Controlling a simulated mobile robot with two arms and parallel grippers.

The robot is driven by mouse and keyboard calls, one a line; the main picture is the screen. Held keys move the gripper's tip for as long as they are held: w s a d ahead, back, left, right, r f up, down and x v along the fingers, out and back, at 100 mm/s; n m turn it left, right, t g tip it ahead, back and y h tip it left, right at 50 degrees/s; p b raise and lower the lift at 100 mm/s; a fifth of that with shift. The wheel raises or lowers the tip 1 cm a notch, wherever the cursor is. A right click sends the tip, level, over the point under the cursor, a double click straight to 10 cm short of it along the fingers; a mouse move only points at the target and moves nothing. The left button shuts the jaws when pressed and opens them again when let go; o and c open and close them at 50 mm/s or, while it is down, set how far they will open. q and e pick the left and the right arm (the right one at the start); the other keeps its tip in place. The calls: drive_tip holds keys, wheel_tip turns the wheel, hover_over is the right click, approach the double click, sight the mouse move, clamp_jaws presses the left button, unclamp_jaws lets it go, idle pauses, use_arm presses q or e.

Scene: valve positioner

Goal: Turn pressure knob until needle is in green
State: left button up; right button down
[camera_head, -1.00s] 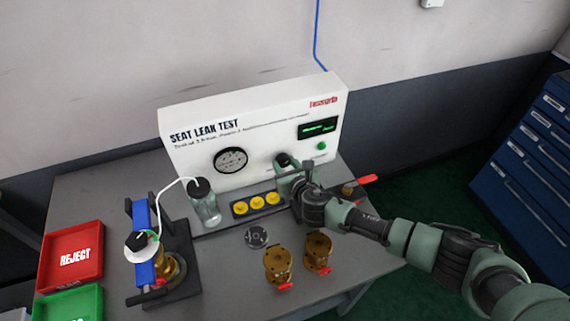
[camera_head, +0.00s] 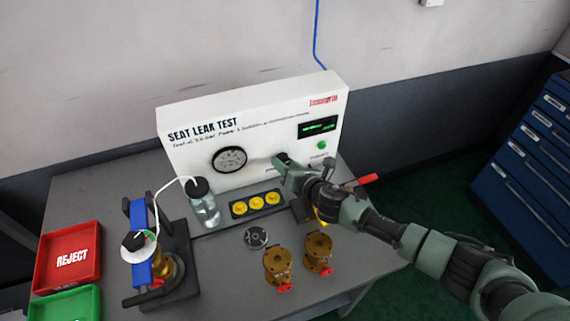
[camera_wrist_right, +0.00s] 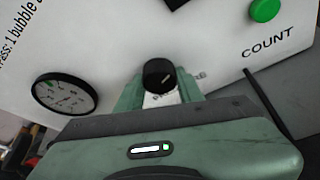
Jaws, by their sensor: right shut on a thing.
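The black pressure knob (camera_wrist_right: 160,75) is on the front of the white seat leak test panel (camera_head: 185,170). My right gripper (camera_head: 281,161) reaches it from the right and is shut on it; in the wrist view its green fingers (camera_wrist_right: 160,92) stand on either side of the knob. The round dial gauge (camera_head: 229,159) is left of the knob and also shows in the wrist view (camera_wrist_right: 65,93). A small green mark shows on its dial, but the needle's position is too small to tell. My left gripper is out of view.
A bottle (camera_head: 204,205), a tray of yellow discs (camera_head: 238,210) and two brass valves (camera_head: 277,264) (camera_head: 318,252) are on the bench below the panel. A clamp stand (camera_head: 180,265), red reject tray (camera_head: 95,285) and green tray (camera_head: 90,305) are at left.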

drive_tip(key=c, duration=0.9)
unclamp_jaws()
drive_tip(key=v, duration=0.8)
